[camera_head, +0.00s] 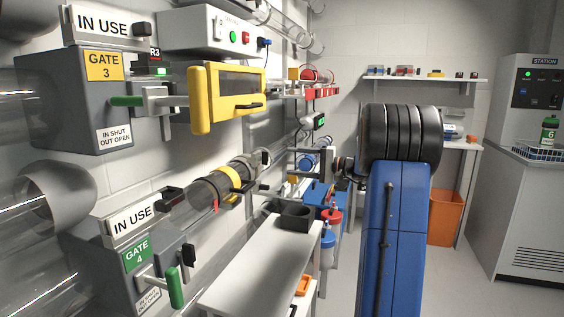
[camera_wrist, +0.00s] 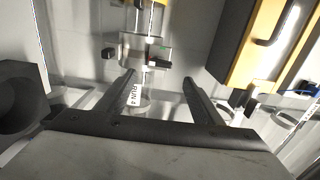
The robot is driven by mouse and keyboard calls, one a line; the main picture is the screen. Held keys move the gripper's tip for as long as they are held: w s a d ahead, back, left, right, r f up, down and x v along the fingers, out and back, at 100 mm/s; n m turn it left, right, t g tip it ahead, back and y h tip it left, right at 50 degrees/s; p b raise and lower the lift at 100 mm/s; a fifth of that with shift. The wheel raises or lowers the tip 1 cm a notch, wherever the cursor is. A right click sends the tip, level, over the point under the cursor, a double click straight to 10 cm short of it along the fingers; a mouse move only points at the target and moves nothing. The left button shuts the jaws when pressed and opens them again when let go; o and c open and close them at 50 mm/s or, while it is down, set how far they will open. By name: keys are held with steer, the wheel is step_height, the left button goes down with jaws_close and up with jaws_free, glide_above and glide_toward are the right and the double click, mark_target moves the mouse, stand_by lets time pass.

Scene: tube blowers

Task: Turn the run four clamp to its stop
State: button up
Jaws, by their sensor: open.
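My gripper (camera_wrist: 158,77) is open in the wrist view, its two black fingers apart with nothing gripped. A clear tube with a white RUN 4 label (camera_wrist: 134,94) shows between the fingers, beside the left one. Just beyond the fingertips is a clear fitting (camera_wrist: 143,50) with a black knob (camera_wrist: 108,53) and a short dark lever (camera_wrist: 158,64). I cannot tell for sure which of these parts is the clamp. In the head view, a clear tube with a yellow ring (camera_head: 232,180) runs from the Gate 4 box (camera_head: 130,262) along the wall.
A yellow-framed box (camera_head: 228,95) hangs above the tube; a yellow panel (camera_wrist: 262,45) is at the right in the wrist view. A white bench (camera_head: 255,265) with a black two-cup holder (camera_head: 288,217) stands below. A station cabinet (camera_head: 530,170) and orange bin (camera_head: 446,217) are at right.

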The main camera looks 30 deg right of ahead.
steer(key=v, duration=0.7)
steer(key=shift+s+d, duration=0.15)
steer(key=shift+s, duration=0.05)
steer(key=s+a+f+n+g+h, duration=0.1)
steer(key=s+a+f+g, duration=0.2)
steer(key=a, duration=0.7)
steer(key=s+a+f+n+g, duration=0.1)
steer(key=s+a+n+g, duration=0.15)
steer(key=s+a, duration=0.45)
steer(key=s+a+f+n+g+h, duration=0.1)
steer(key=s+a+f+g, duration=0.15)
steer(key=a, duration=0.95)
steer(key=s+a+f+n+g+h, duration=0.1)
steer(key=s+a+f+g+h, duration=0.1)
steer(key=s+a+f, duration=0.3)
steer(key=s+a+f+n+g+h, duration=0.1)
steer(key=s+a+h, duration=0.1)
steer(key=s, duration=0.5)
steer(key=s+d+f+n+t+h, duration=0.1)
steer(key=s+f+n+h, duration=0.2)
steer(key=s, duration=0.9)
step_height(320, 180, down, 3)
steer(key=shift+d+f+n+t+h, duration=0.2)
steer(key=shift+n+t+h, duration=0.15)
steer(key=shift+h, duration=0.65)
